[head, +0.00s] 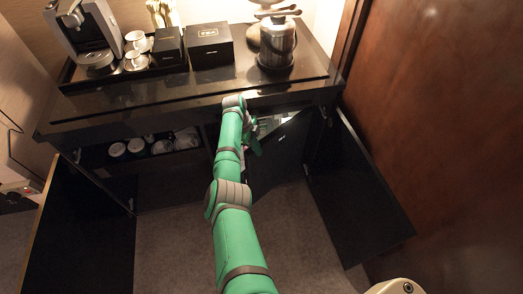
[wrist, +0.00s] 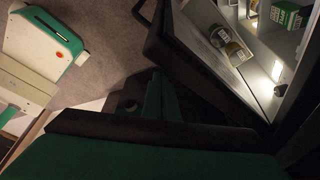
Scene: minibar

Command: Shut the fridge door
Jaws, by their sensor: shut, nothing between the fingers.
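The fridge door (head: 282,152) is dark and stands partly open under the counter in the head view. In the wrist view the door (wrist: 190,62) runs diagonally, with a bar handle (wrist: 140,14) at its upper end. The lit white fridge interior (wrist: 290,45) shows to the right of it. My gripper (head: 256,143) is shut and empty, near the inner side of the door in the head view. Its green fingers also show in the wrist view (wrist: 156,88), just left of the door. I cannot tell whether they touch it.
The left cabinet door (head: 85,225) and right cabinet door (head: 350,190) stand wide open. The counter (head: 150,95) above carries a coffee machine (head: 88,35), black boxes and a metal ice bucket (head: 277,42). Jars (wrist: 238,50) stand in the fridge door. Carpet (head: 175,240) in front is clear.

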